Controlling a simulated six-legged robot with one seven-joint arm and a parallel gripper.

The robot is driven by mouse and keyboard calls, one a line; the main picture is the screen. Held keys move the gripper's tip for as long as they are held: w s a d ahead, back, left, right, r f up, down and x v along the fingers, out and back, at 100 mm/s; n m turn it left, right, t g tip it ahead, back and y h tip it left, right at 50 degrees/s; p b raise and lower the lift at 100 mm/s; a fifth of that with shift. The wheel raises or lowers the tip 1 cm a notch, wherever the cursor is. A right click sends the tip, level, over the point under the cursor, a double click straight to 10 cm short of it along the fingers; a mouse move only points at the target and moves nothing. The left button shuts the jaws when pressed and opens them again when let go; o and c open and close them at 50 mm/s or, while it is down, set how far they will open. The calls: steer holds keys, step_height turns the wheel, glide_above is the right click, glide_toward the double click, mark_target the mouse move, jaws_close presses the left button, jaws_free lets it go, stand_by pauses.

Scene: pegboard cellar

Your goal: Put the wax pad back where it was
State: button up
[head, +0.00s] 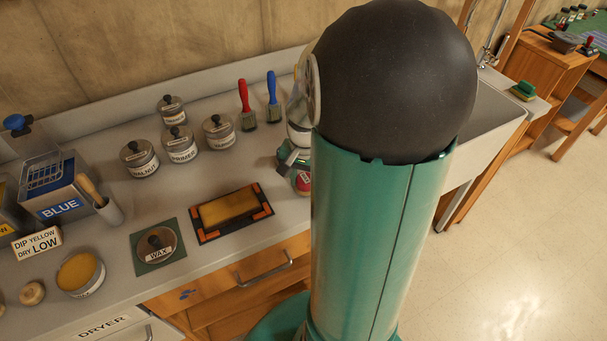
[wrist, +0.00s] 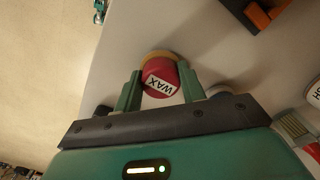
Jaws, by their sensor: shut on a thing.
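My gripper (wrist: 160,78) is shut on the wax pad (wrist: 161,80), a round red piece with a white WAX label and a yellowish underside, held between its two green fingers. In the head view the wax pad (head: 303,183) shows low over the counter near its front edge, partly hidden by my arm. I cannot tell whether it touches the counter.
Several knobbed tins (head: 177,140) stand at the back, with a red brush (head: 245,105) and a blue brush (head: 272,98) beside them. A blue-labelled container (head: 62,190) and an open tin (head: 80,272) are at left. A sink (head: 485,120) is right.

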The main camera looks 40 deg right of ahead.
steer(key=shift+w+f, duration=0.2)
steer(key=shift+w, duration=0.05)
steer(key=shift+s+r, duration=0.1)
steer(key=shift+s, duration=0.2)
steer(key=shift+w, duration=0.15)
steer(key=o, duration=1)
steer(key=shift+o, duration=1)
